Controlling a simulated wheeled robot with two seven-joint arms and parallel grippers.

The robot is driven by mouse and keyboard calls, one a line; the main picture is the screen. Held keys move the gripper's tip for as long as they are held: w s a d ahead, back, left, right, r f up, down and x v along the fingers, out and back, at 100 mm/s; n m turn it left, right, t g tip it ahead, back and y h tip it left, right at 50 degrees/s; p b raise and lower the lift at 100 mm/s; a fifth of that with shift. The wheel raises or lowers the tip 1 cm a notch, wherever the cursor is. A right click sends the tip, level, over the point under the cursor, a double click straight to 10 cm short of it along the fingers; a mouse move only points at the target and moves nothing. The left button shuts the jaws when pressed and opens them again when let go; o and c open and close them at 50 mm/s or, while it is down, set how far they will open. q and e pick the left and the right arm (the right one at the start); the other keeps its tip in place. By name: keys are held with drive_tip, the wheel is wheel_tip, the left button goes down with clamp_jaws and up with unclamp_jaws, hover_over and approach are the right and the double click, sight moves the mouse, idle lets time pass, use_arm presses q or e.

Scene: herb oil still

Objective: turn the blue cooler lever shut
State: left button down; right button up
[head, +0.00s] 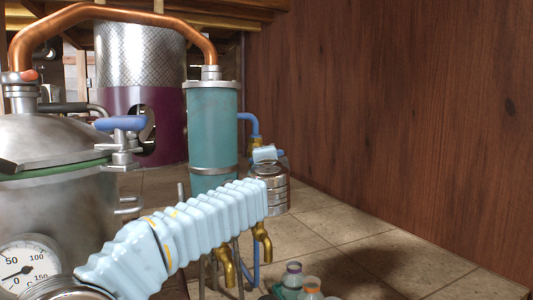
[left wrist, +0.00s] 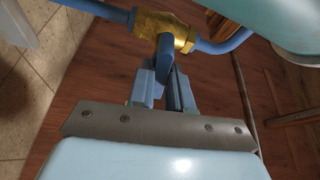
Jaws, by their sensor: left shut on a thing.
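The blue cooler lever (left wrist: 165,55) hangs from a brass valve body (left wrist: 163,30) in the left wrist view. My left gripper (left wrist: 164,76) is shut on the lever, with a blue-grey finger on each side of it. In the head view, my left gripper (head: 265,154) is behind and right of the teal cooler column (head: 212,125), by the brass valve (head: 255,141) on the blue pipe (head: 246,119). Its fingertips and the lever are hidden there. My right gripper is not in view.
A steel still pot (head: 55,190) with a dial gauge (head: 25,268) stands at left. A copper pipe (head: 130,12) arches over to the column. Brass taps (head: 262,240) and small capped bottles (head: 310,287) are low in front. A wooden wall (head: 400,120) is at right, with open tiled floor before it.

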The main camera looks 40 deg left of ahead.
use_arm(q)
drive_tip(key=shift+r+m+g+h+p, duration=0.2)
drive_tip(key=shift+m+g+h+p, duration=0.15)
drive_tip(key=shift+m+p, duration=0.75)
drive_tip(key=c, duration=1.1)
unclamp_jaws()
drive_tip(key=shift+f, duration=0.1)
drive_tip(key=b+v, duration=0.2)
drive_tip(key=v, duration=1.2)
drive_tip(key=shift+w+b, duration=0.1)
drive_tip(key=shift+b, duration=0.25)
